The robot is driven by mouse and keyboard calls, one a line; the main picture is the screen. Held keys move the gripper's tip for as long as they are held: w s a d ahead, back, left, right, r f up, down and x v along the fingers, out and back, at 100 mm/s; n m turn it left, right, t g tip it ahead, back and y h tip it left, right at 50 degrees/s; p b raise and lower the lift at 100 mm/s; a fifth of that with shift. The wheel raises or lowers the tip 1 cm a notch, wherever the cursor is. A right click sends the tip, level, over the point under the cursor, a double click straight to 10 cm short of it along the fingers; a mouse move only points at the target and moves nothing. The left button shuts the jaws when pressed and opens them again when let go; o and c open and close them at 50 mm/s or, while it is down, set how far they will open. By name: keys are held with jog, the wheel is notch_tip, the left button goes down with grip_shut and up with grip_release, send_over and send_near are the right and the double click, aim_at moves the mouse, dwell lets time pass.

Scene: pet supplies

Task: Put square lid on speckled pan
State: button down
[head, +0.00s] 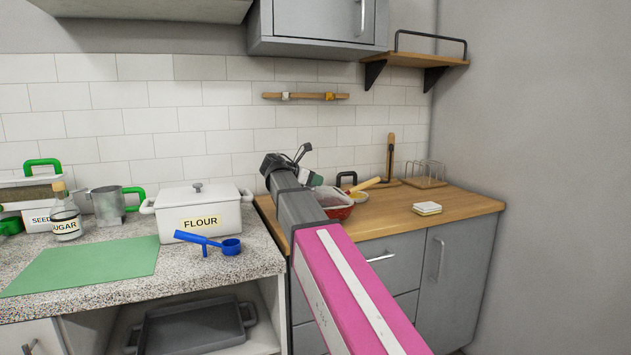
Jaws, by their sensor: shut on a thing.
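The speckled pan (340,213) is red with pale specks and stands on the wooden counter, partly hidden behind my arm. A greyish, see-through sheet that looks like the square lid (327,197) shows at the top of the pan, below my gripper. I cannot tell whether it rests flat on the rim or is held just above it. My gripper (312,179) is at the pan's upper left, shut on what appears to be the lid. Its fingertips and the grip are small and mostly hidden by my own wrist.
A wooden-handled utensil (364,184) and a dark loop handle (346,180) are close behind the pan. A rack (428,174) and stacked pale squares (427,208) stand to the right. The flour box (199,216) and blue scoop (232,247) are left.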

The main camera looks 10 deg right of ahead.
jog(key=shift+s+f, duration=0.2)
jog(key=shift+f, duration=0.25)
jog(key=c, duration=1)
grip_release()
jog(key=shift+w, duration=0.1)
jog(key=shift+r, duration=0.1)
jog(key=shift+a+r, duration=0.1)
jog(key=shift+a, duration=0.15)
jog(key=v, duration=0.9)
jog(key=shift+a+r, duration=0.15)
jog(key=shift+a, duration=0.15)
jog(key=shift+s+a+r, duration=0.1)
jog(key=shift+s+a, duration=0.1)
jog(key=shift+s, duration=0.05)
